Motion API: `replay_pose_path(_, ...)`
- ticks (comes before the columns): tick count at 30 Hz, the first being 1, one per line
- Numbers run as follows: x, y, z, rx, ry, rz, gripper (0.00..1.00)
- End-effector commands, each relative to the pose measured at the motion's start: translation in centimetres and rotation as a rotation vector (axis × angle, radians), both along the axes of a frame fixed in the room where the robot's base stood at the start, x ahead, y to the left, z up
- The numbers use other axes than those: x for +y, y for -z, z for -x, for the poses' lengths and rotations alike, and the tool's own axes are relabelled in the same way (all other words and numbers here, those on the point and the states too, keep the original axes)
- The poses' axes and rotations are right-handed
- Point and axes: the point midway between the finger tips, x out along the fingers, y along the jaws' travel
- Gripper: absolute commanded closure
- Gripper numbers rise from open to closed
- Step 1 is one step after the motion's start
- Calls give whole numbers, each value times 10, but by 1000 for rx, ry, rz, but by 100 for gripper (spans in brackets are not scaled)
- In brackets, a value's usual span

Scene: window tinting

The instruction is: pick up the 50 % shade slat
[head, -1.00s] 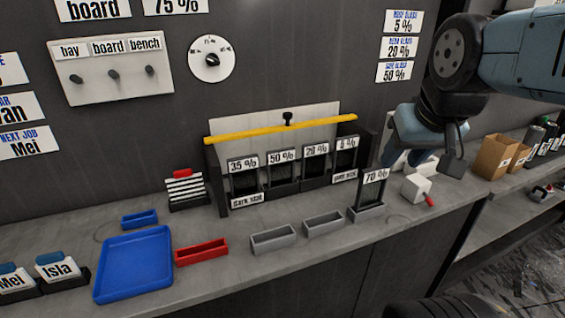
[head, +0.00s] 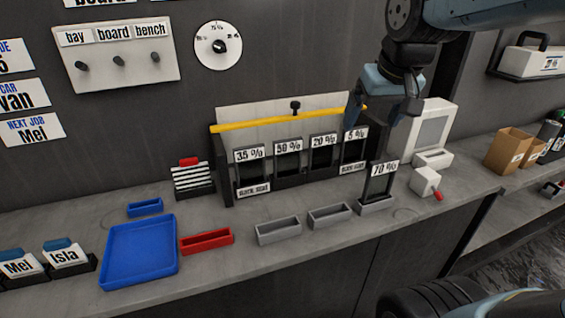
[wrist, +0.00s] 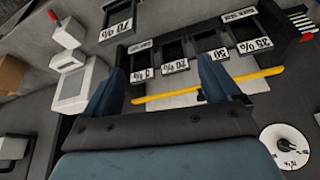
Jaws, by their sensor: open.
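The 50 % shade slat (head: 288,161) is a dark panel with a white label. It stands upright in the rack between the 35 % slat (head: 249,172) and the 20 % slat (head: 322,150). My gripper (head: 376,112) is open and empty, up and to the right of it, near the 5 % slat (head: 354,148). In the wrist view my fingers (wrist: 161,82) are spread wide. The 50 % label (wrist: 218,54) shows there just beyond the right finger, partly hidden by it.
A yellow bar (head: 270,123) runs across the rack's back. The 70 % slat (head: 380,182) stands in a grey holder in front. Two grey trays (head: 279,232), a red tray (head: 207,240) and a blue tray (head: 140,252) lie on the bench. A white device (head: 432,130) stands at right.

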Motion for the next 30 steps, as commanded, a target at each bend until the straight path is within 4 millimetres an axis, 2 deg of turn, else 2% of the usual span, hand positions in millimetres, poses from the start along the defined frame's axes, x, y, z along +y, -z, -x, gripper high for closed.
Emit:
replay_pose_path(3, 23, 2, -34, 34, -42, 5, 0)
replay_pose_path(9, 67, 12, -86, 83, -105, 14, 0)
replay_pose_path(15, 111, 29, -125, 124, -157, 21, 0)
replay_pose_path(21, 135, 40, -143, 142, -184, 26, 0)
replay_pose_path(26, 140, 52, -148, 147, -187, 26, 0)
replay_pose_path(30, 141, 74, -154, 149, -186, 28, 0)
